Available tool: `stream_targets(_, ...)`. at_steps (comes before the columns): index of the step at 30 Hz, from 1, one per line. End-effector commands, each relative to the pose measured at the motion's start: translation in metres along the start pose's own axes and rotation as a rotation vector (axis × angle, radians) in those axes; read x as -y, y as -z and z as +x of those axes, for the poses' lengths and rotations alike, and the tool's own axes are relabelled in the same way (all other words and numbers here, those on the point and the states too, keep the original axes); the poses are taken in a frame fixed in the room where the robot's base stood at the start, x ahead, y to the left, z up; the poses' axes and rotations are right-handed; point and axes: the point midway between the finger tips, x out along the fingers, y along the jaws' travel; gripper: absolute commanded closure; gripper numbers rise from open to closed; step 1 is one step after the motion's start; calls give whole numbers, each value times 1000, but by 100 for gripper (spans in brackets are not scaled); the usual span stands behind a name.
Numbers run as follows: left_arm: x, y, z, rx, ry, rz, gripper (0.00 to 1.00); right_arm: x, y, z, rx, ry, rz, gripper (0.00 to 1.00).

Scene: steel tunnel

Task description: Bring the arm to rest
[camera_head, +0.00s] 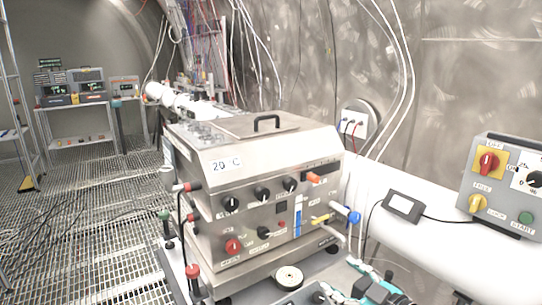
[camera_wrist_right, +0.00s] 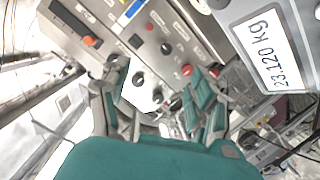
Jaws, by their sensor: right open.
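My right gripper (camera_head: 350,282) is at the bottom of the head view, in front of the steel bath unit (camera_head: 250,165) and near its lower right corner. In the right wrist view the teal and grey fingers of the gripper (camera_wrist_right: 162,90) are spread apart, with nothing between them. The knobbed steel panel (camera_wrist_right: 175,40) of the unit lies beyond the fingertips. The wrist view does not show clear contact with it. My left gripper is in neither view.
A display reading 23.120 kg (camera_wrist_right: 268,50) is close on the right in the wrist view. A white pipe (camera_head: 430,240) carries a small dark-screened device (camera_head: 403,206). A grey control box (camera_head: 505,185) stands at the right. The grated floor (camera_head: 90,215) at the left is largely clear.

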Motion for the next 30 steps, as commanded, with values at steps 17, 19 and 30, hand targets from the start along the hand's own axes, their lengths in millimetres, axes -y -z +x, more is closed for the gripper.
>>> stream_targets(17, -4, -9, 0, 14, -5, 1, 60, 181, -143, -139, 771, -11, 510, 37)
stream_targets(19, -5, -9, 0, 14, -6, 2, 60, 193, -152, -160, 848, -16, 552, 37)
stream_targets(30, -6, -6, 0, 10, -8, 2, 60, 239, -193, -230, 1136, -30, 696, 37)
